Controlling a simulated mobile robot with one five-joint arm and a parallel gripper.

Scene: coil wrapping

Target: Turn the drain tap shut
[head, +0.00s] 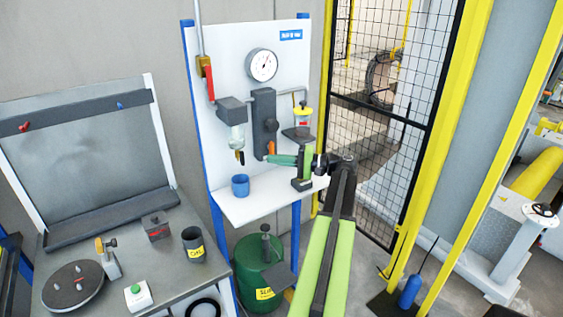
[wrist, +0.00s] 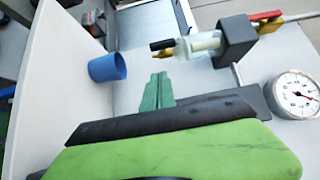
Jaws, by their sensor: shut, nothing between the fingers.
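The drain tap (head: 239,154) hangs under the clear filter bowl (head: 237,137) on the white panel. It has a yellow body and a black lever that points roughly downward. In the wrist view the drain tap (wrist: 163,45) shows its black lever extending away from the bowl. My gripper (head: 268,159) is to the right of the tap in the head view, with its green fingers pointing left. In the wrist view my gripper (wrist: 158,76) is shut and empty, with a visible gap between its tips and the tap. Whether the tap is open or shut cannot be told.
A blue cup (head: 240,185) stands on the white shelf (head: 262,203) below the tap. A dark regulator block (head: 263,110), an orange part (head: 271,147) and a gauge (head: 263,65) are near my arm. A red-handled valve (head: 209,80) is at upper left.

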